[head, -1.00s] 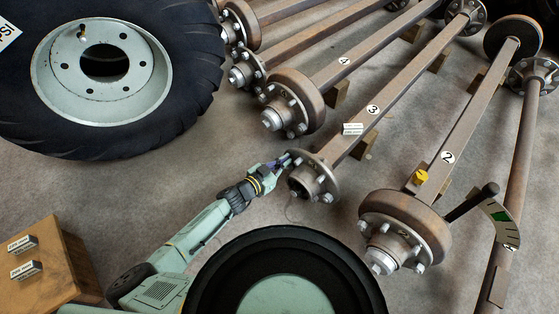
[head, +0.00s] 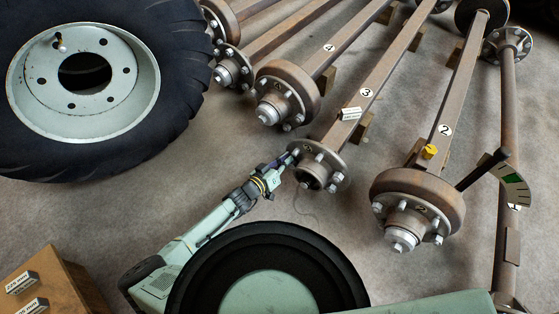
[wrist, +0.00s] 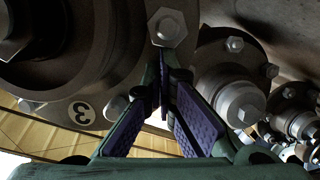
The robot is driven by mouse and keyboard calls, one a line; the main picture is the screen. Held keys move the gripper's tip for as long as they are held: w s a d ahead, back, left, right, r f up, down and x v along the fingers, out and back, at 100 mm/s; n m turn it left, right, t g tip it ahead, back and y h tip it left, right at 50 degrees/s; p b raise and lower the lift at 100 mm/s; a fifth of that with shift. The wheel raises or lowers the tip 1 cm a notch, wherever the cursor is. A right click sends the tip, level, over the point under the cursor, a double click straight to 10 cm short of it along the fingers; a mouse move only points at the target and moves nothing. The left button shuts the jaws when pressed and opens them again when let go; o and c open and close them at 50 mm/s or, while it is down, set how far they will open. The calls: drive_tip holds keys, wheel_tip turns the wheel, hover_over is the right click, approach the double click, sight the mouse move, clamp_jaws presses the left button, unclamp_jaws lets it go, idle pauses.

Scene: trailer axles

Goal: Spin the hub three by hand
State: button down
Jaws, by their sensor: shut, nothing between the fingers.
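Hub three (head: 318,166) is a rusty flange with several studs on the near end of the axle labelled 3 (head: 362,100). In the wrist view the hub (wrist: 90,60) fills the upper left, with a round "3" label (wrist: 81,113) on its face. My gripper (head: 292,156) is at the left edge of the flange, beside a stud. In the wrist view my gripper (wrist: 163,85) has its purple-padded fingers together at the tips, with nothing between them. The fingertips are right by a stud (wrist: 167,27); I cannot tell whether they touch it.
Hub two (head: 417,205) with its brake drum lies to the right, a dark lever (head: 482,172) beside it. Another hub (head: 285,95) is behind on the left. A large tyre (head: 175,70) lies at upper left, a wooden block (head: 50,285) at lower left.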

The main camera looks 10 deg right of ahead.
drive_tip(key=shift+d+f+n+h+b, duration=0.1)
drive_tip(key=shift+f+n+h+b, duration=0.2)
drive_tip(key=shift+f+n+b, duration=0.5)
drive_tip(key=shift+s, duration=0.1)
